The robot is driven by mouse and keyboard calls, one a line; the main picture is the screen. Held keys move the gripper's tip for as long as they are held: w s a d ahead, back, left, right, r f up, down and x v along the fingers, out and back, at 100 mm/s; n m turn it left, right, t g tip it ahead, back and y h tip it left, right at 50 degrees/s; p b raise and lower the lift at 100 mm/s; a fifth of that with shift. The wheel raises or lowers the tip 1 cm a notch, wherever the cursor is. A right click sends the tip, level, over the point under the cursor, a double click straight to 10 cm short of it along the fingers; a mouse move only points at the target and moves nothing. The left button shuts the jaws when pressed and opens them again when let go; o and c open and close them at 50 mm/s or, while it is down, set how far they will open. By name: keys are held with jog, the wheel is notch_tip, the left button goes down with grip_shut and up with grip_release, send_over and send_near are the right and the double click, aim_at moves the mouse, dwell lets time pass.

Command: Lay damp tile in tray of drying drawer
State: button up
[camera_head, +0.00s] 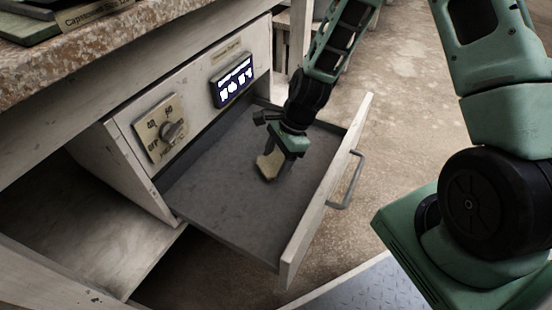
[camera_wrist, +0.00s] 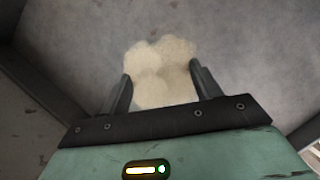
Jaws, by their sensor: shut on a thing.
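The drying drawer is pulled open, with a dark grey tray (camera_head: 225,205) as its floor. My gripper (camera_head: 276,168) is down inside the drawer, toward its right side. It is shut on a pale beige tile (camera_head: 268,167), which also shows between both fingers in the wrist view (camera_wrist: 161,72). The tile is at or just above the tray floor; I cannot tell whether it touches. The tray floor around it looks empty. Part of the tile is hidden by my gripper in the head view.
The drawer front (camera_head: 325,190) has a metal handle (camera_head: 347,182). Above the drawer are a dial (camera_head: 172,131) and a lit display (camera_head: 233,80). A stone-topped bench (camera_head: 60,70) overhangs at upper left. An open shelf (camera_head: 110,225) lies at lower left.

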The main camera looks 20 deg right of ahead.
jog(key=shift+f, duration=0.65)
jog(key=o, duration=1.2)
jog(key=shift+r+p, duration=2)
jog(key=shift+r, duration=0.05)
